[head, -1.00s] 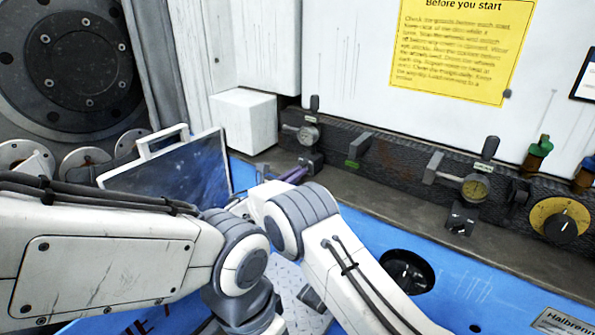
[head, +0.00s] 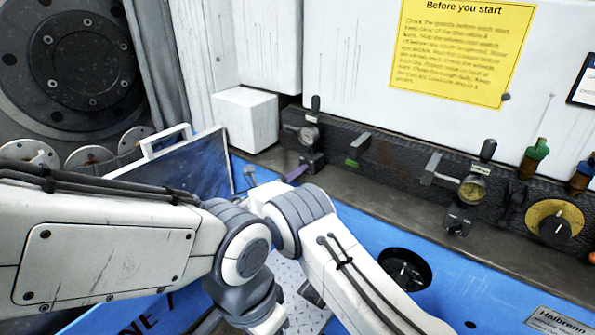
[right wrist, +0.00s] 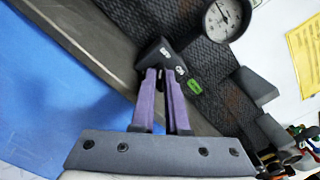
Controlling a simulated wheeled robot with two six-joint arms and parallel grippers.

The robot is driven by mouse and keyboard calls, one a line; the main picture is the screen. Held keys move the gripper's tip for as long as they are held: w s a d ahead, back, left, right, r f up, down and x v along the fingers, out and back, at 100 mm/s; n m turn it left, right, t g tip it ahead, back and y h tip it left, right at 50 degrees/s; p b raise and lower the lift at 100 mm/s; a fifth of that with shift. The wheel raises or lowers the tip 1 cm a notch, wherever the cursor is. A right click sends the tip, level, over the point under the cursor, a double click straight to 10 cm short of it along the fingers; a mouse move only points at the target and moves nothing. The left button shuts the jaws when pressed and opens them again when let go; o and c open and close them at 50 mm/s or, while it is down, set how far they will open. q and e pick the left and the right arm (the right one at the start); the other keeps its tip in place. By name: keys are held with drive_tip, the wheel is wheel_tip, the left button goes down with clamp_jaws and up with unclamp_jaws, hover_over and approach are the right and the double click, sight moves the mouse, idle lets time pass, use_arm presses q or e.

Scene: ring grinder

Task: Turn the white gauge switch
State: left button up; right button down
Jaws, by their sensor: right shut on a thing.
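The gauge with a white face (head: 308,136) sits on the dark rail at the back, left of centre; it also shows in the right wrist view (right wrist: 226,17). Its dark switch (head: 312,160) is below it. My right gripper (head: 303,168) reaches the switch with its purple fingers. In the right wrist view, the fingers (right wrist: 161,73) are shut on the near end of the black switch (right wrist: 166,58), which carries small white marks. The fingertips partly cover the switch. My left gripper is not in view.
A second gauge, yellowish (head: 472,188), has its own dark switch (head: 458,221) to the right. A yellow dial (head: 553,222) stands further right. A white box (head: 246,119) is left of the white gauge. A round black recess (head: 404,270) lies in the blue surface.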

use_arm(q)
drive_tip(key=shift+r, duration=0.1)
use_arm(e)
drive_tip(key=shift+r+n, duration=0.1)
drive_tip(key=shift+n, duration=0.2)
drive_tip(key=c, duration=0.9)
unclamp_jaws()
